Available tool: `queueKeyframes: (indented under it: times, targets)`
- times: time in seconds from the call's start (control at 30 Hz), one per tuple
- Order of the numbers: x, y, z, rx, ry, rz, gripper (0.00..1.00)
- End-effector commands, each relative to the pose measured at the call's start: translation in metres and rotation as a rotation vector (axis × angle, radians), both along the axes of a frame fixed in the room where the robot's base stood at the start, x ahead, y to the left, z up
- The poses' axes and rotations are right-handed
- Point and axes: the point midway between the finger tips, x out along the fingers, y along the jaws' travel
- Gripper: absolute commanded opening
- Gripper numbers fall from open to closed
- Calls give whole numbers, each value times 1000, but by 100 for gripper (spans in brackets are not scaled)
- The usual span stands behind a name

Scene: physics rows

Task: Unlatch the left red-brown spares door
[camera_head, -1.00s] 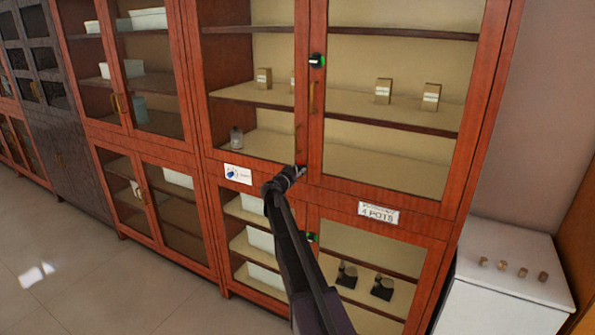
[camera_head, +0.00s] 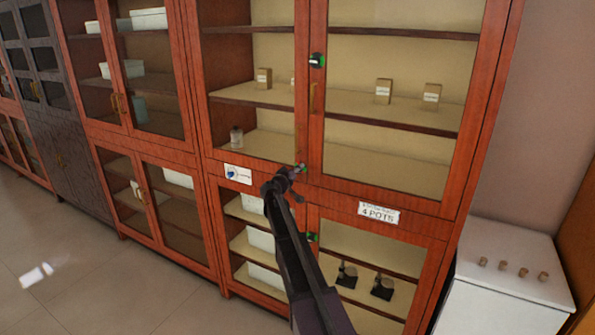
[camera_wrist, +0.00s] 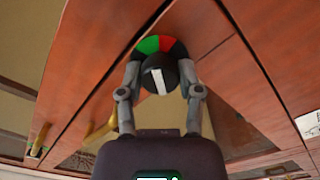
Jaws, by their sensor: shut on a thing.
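The left red-brown upper glass door (camera_head: 302,135) is closed flush in the cabinet front. Its latch knob (camera_head: 300,168) is at the door's lower right corner, mostly hidden by my gripper (camera_head: 289,180), with green showing beside it. In the wrist view the knob (camera_wrist: 161,78) is round and black with a white pointer bar, over a green and red disc (camera_wrist: 148,45). The bar's upper end leans left, towards the green. My gripper (camera_wrist: 160,84) is shut on the knob, one finger on each side.
Another black and green knob (camera_head: 316,60) is higher up between the upper doors, and a green-marked latch (camera_head: 311,238) is on the lower doors. A "4 POTS" sign (camera_head: 379,213) is at right. A white cabinet (camera_head: 505,270) stands at the right; the floor (camera_head: 100,275) at left is clear.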

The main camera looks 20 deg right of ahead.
Motion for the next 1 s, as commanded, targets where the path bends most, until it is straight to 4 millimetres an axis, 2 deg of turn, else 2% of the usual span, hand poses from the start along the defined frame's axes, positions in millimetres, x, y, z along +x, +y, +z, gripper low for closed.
queueKeyframes:
  times: [0.6,1.0]
  targets:
    - [4,1,0,-329,416,4,0]
    - [4,1,0,-398,504,5,0]
